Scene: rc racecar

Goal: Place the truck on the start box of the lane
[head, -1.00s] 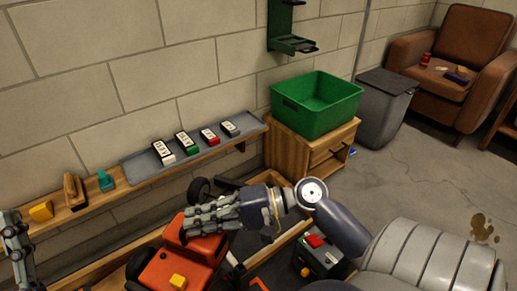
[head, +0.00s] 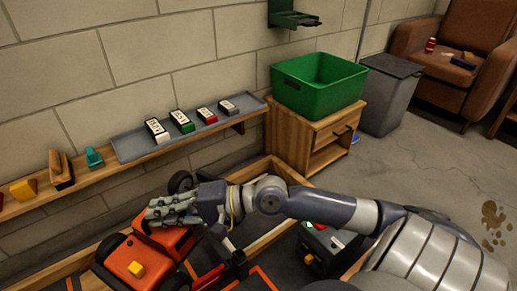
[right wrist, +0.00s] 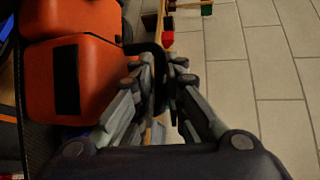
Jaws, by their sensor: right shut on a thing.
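The orange truck (head: 129,261) with black wheels is at the lower left of the head view, inside the wooden-walled lane (head: 277,238). A small yellow part sits on its top. My right gripper (head: 165,213) is at the truck's rear orange part and hides some of it. In the right wrist view, my right gripper (right wrist: 163,85) is shut around a black bar beside the orange truck body (right wrist: 70,90). Orange lines (head: 262,279) mark the dark lane floor to the right of the truck. I cannot tell whether the truck touches the floor. My left gripper is out of view.
A wall shelf (head: 130,150) behind the lane holds several small boxes and blocks. A green bin (head: 318,86) stands on a wooden cabinet (head: 302,131). A dark box with a red button (head: 322,245) stands at the lane's right.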

